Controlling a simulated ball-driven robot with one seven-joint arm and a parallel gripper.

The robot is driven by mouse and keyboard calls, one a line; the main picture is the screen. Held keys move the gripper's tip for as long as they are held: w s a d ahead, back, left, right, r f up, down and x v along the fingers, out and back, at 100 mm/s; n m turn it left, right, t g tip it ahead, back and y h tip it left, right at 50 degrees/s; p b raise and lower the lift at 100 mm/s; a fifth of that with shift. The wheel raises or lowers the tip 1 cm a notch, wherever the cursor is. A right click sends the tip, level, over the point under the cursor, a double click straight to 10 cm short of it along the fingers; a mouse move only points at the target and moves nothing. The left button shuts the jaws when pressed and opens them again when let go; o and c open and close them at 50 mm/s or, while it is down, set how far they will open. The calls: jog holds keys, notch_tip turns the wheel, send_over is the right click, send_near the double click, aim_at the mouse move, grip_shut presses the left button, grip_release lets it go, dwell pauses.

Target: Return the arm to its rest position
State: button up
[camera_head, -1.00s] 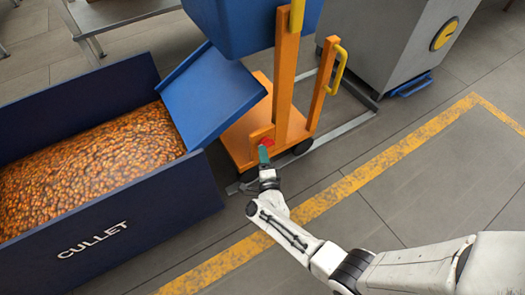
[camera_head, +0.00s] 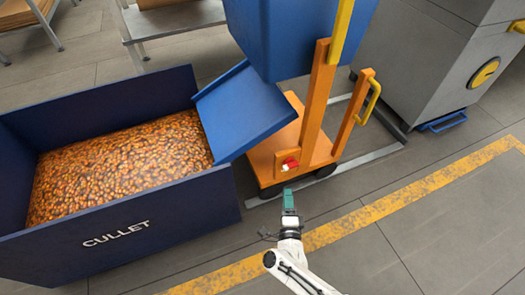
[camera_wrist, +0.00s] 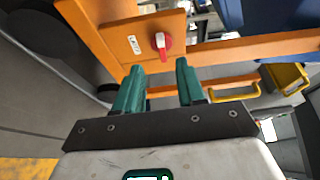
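My gripper (camera_head: 289,199) is at the lower middle of the head view, at the end of my white arm, in front of the orange cart. In the wrist view my gripper (camera_wrist: 159,88) shows two green fingers standing apart with nothing between them. A red knob (camera_head: 290,164) on the orange cart (camera_head: 318,95) is just beyond the fingertips. In the wrist view the red knob (camera_wrist: 161,42) sits on an orange plate ahead of the fingers, apart from them.
A dark blue CULLET bin (camera_head: 120,247) full of amber pieces stands at left. A blue chute (camera_head: 235,110) slopes over its edge from beneath a blue tub (camera_head: 290,35). A grey cabinet (camera_head: 430,60) stands at right. The floor by the yellow line (camera_head: 375,210) is clear.

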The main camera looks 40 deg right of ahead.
jog(key=w+a+r+n+g+y, duration=0.1)
jog(key=a+r+n+y, duration=0.2)
jog(key=a+n+y, duration=0.5)
jog(key=w+a+r+n+g+y, duration=0.1)
jog(key=w+a+r+n+y, duration=0.1)
jog(key=a+n+y, duration=0.6)
jog(key=s+d+r+n+g+h+p, duration=0.15)
jog(key=s+d+r+n+g, duration=0.4)
jog(key=s, duration=0.55)
jog(key=s+d+r+n+g+h+b, duration=0.1)
jog(key=s+d+r+n+g+h, duration=0.35)
jog(key=s, duration=0.65)
notch_tip(320, 180, up, 32)
jog(key=g+y+p, duration=0.1)
jog(key=p, duration=3.2)
jog(key=shift+d+r+m, duration=0.2)
jog(key=shift+m, duration=0.2)
